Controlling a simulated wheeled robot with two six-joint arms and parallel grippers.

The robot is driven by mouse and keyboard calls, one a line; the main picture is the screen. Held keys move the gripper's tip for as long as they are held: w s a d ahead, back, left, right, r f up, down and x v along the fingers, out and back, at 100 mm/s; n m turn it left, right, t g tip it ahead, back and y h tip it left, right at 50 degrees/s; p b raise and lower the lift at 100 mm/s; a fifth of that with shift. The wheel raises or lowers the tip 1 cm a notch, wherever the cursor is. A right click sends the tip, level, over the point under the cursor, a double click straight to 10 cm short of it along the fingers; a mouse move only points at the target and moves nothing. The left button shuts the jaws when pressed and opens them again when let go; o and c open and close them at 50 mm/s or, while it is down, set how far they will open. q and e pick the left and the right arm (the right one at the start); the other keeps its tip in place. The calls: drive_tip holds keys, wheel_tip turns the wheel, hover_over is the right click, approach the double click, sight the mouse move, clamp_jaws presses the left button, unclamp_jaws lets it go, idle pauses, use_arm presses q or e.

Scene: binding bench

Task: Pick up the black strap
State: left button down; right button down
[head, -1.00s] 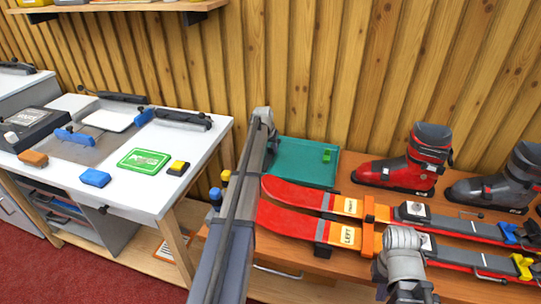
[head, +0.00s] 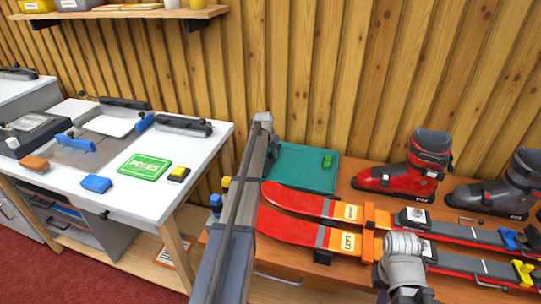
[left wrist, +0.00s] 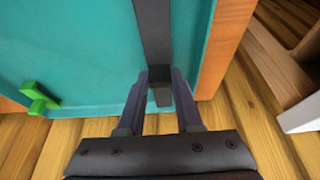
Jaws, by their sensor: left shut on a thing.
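The black strap (left wrist: 154,30) is a dark, straight band in the left wrist view, running from the top edge down to a blunt end between the fingers. My left gripper (left wrist: 163,80) is shut on it near that end, one finger on each side. The strap lies across the view of the teal tray (left wrist: 70,50); I cannot tell whether it touches the tray. In the head view my left gripper (head: 271,150) is at the tray's left edge, partly hidden by my arm. I cannot clearly separate the strap from my arm there. My right gripper is not visible; only right arm links show.
Red skis (head: 305,228) lie right of my left arm on the wooden bench (head: 350,190). A red boot (head: 398,178) and a grey boot (head: 497,192) stand behind them. A green block (head: 327,160) sits on the tray. A white workbench (head: 135,200) is at left.

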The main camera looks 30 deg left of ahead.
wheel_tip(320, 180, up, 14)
drive_tip(key=p, duration=1.3)
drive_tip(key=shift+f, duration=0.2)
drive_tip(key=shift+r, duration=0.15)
